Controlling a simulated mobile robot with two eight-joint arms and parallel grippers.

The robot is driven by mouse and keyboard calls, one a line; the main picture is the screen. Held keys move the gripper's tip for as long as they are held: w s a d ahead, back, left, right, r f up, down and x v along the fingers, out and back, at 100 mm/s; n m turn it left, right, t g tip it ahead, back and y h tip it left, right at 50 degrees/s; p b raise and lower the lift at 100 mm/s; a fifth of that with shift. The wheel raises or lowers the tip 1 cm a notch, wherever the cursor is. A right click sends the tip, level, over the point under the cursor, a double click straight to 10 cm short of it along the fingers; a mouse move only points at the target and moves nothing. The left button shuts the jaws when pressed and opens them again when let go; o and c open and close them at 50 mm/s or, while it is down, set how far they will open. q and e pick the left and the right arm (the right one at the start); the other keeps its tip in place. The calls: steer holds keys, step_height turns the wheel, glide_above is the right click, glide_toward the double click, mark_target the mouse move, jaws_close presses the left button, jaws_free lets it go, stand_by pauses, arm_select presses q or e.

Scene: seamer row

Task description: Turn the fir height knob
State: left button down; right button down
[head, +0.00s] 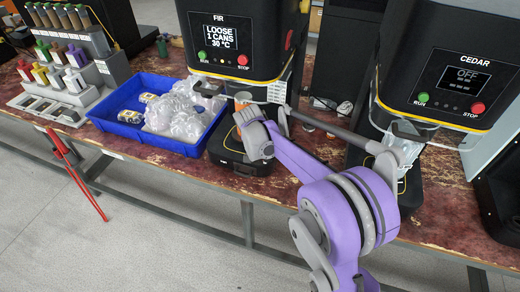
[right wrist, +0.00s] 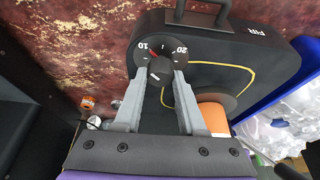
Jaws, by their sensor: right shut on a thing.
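The fir machine (head: 245,15) stands at the back centre; its screen reads "FIR LOOSE 1 CANS 30 °C", with a green RUN and a red STOP button. The fir height knob (right wrist: 157,57) shows in the right wrist view as a dark round dial with white 10 and 20 marks and a red line near the 10. My right gripper (right wrist: 161,82) is shut on the knob, one grey finger on each side of its lower part. In the head view my right gripper (head: 262,132) is low in front of the fir machine and hides the knob. My left gripper is out of view.
An orange can (head: 243,97) stands in the fir machine, beside my gripper. A blue tray (head: 118,124) with clear bags and several tins is to the left. The cedar machine (head: 450,50), screen "OFF", is to the right. A red-handled tool (head: 75,175) hangs at the bench's front edge.

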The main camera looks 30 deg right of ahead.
stand_by(0.4)
steer(key=shift+c, duration=2.4)
jaws_free()
steer(key=v, duration=1)
steer(key=shift+a+r+p, duration=0.15)
steer(key=shift+r+p, duration=0.25)
steer(key=s+a+f+n+y+p, duration=0.1)
steer(key=s+a+n, duration=0.2)
steer(key=s, duration=0.5)
steer(key=s+a+n+t+y+p, duration=0.1)
steer(key=s+a+n+p, duration=0.1)
steer(key=s+a, duration=0.3)
steer(key=s+a+f+n+t+y+p, duration=0.1)
steer(key=s+a+n+p, duration=0.1)
steer(key=s, duration=1.1)
steer(key=a+n, duration=0.1)
steer(key=n, duration=0.1)
steer(key=shift+a+f+n, duration=0.3)
steer(key=shift+a+n, duration=0.1)
